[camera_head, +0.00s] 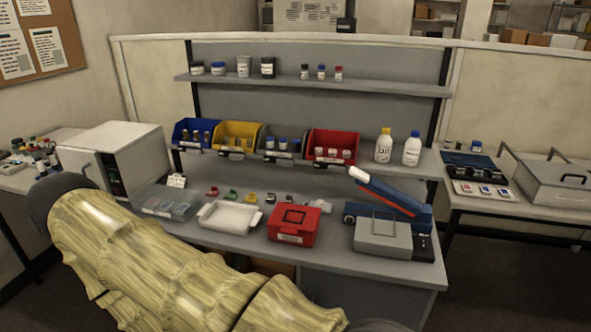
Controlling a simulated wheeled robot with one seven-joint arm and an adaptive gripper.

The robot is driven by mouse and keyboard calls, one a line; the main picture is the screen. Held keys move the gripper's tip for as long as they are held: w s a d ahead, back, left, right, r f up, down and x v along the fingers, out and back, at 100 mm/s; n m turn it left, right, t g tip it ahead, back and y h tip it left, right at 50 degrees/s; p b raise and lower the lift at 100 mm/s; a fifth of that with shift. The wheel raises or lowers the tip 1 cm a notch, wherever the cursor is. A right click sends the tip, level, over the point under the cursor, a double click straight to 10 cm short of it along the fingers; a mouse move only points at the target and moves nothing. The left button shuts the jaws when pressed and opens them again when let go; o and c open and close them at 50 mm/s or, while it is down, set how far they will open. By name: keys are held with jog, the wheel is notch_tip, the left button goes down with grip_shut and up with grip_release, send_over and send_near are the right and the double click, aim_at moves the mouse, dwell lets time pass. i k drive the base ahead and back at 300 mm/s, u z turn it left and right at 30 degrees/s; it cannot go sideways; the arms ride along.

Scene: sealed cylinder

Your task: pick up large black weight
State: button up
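I cannot make out a large black weight for certain in this view. My arm, in a yellowish ribbed sleeve, fills the lower left and hides part of the bench front. My gripper is not in view. A grey workbench (345,262) with shelves stands in front of me.
On the bench are a white oven-like box (130,155), a clear case (168,203), a white tray (229,218), a red box (293,224) and a blue-and-grey device (385,238). Coloured bins (333,147) and two bottles (384,147) stand above. A grey metal case (553,185) is at right.

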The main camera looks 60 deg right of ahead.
aim_at(271, 198)
jog(key=z, duration=1.45)
